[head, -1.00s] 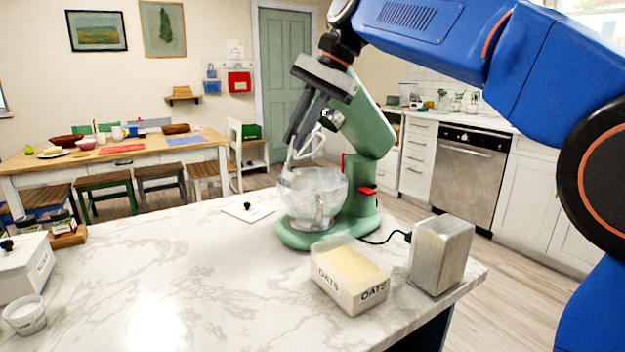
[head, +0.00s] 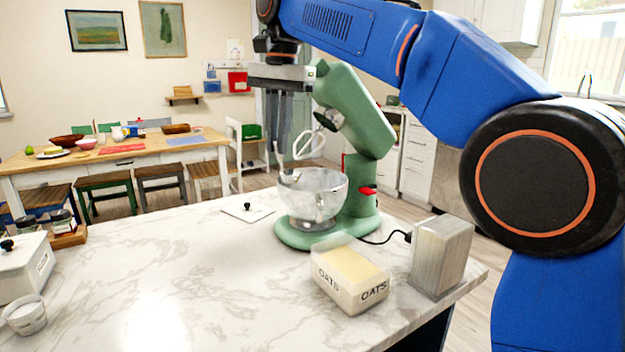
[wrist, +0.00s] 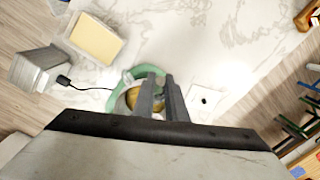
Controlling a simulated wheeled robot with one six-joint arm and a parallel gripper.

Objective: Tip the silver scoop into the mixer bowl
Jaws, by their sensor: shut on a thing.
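My gripper (head: 277,148) points straight down just left of the green stand mixer's raised head, its fingertips above the left side of the glass mixer bowl (head: 322,198). The fingers are nearly together, shut on a thin pale piece below the tips that I take for the silver scoop (head: 281,163); its outline is hard to make out. In the wrist view the fingers (wrist: 160,80) reach over the mixer's green base, with a tan patch beside them; I cannot tell whether it lies in scoop or bowl. In the head view the bowl looks clear, with no heap visible.
The mixer head (head: 352,110) is tilted up with its pale beater (head: 309,145) close right of my fingers. An open oats box (head: 350,278) and a metal block (head: 441,257) stand right front.

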